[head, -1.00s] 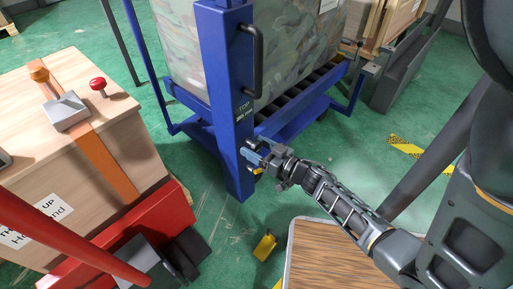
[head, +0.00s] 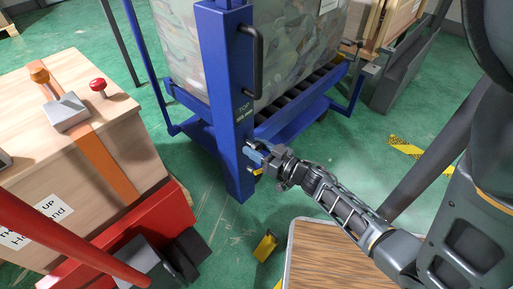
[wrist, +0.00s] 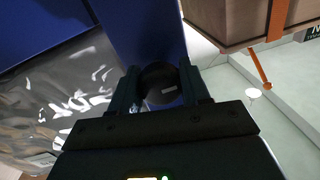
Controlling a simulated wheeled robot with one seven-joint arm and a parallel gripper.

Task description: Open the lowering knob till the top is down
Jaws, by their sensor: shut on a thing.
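The lowering knob, a round dark knob (wrist: 161,84) with a small pale mark, sits on the blue post in the wrist view. My gripper (wrist: 160,90) has one finger on each side of it and is shut on it. In the head view my gripper (head: 262,156) is at the lower part of the blue post (head: 222,90), and it hides the knob there. The post belongs to a blue lift frame and bears a "TOP" label and a black handle (head: 250,60). A large plastic-wrapped load (head: 290,45) stands on the frame's rollers.
A brown-topped table (head: 340,258) is at the bottom. A small yellow object (head: 265,246) is on the green floor.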

